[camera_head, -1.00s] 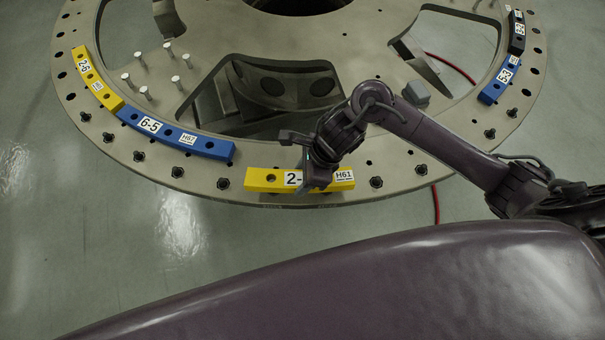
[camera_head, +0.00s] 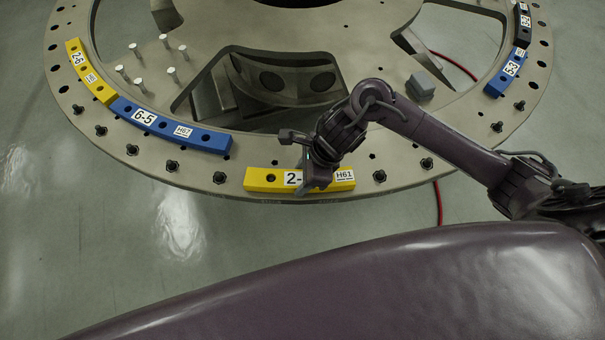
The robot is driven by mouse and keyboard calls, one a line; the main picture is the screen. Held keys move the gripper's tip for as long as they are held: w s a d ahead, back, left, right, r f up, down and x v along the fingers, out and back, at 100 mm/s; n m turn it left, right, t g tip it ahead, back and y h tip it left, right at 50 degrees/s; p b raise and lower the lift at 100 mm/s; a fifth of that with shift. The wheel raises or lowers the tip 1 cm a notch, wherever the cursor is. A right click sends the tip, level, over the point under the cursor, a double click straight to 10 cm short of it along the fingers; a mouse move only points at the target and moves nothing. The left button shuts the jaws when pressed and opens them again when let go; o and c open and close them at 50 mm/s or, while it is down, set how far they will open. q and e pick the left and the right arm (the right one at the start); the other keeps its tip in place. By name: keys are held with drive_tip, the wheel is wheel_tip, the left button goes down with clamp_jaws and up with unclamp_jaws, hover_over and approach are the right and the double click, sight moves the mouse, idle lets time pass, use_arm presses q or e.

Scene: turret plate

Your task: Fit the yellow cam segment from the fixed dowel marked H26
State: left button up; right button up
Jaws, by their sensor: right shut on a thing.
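A yellow cam segment (camera_head: 262,179), with labels reading "2-" (rest covered) and H61, is held by my right gripper (camera_head: 313,182) near its middle. The fingers partly hide it. The segment lies across the near rim of the turret plate (camera_head: 225,182) in the picture; I cannot tell whether it touches the plate. Another yellow segment (camera_head: 88,72), marked 2-6, sits on the plate's left rim, its smaller label too small to read surely. No dowel mark H26 is legible. My left gripper is not in view.
A blue segment marked 6-5 (camera_head: 215,142) sits on the left front rim. Another blue segment (camera_head: 505,75) and a dark one (camera_head: 522,35) sit at the right. Several upright pins (camera_head: 140,85) stand inside the rim. Black knobs (camera_head: 427,164) line the front rim.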

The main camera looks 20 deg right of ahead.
idle(0.3)
drive_tip(key=o, duration=1.3)
drive_tip(key=shift+r, duration=0.1)
drive_tip(key=v, duration=0.6)
drive_tip(key=shift+d+r+b, duration=0.15)
drive_tip(key=shift+b, duration=0.2)
drive_tip(key=shift+s+d+r, duration=0.1)
drive_tip(key=shift+d+r, duration=0.1)
drive_tip(key=shift+r, duration=0.4)
